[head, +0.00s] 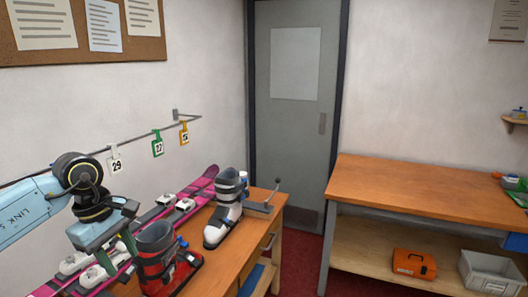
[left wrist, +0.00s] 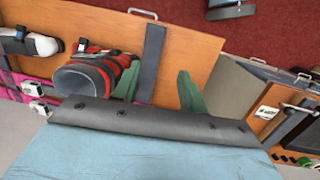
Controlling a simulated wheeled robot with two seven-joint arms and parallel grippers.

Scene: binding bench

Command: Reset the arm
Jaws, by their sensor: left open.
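My left arm (head: 30,211), light blue with a black wrist joint, comes in from the left in the head view. My left gripper (head: 119,256) hangs low over the bench at the left, with its green fingers apart and nothing seen between them. It is just left of a red and black ski boot (head: 156,262), and the picture does not settle whether they touch. In the left wrist view the green fingers (left wrist: 157,88) are spread over the bench top, and the red boot (left wrist: 95,78) is beside the left finger. My right gripper is not in view.
The wooden bench (head: 262,197) also bears a white and black boot (head: 226,206) and pink skis (head: 200,186). A wall rail (head: 134,138) carries number tags. A second workbench (head: 420,185) stands at the right, with an orange case (head: 414,264) and grey bin (head: 490,272) below.

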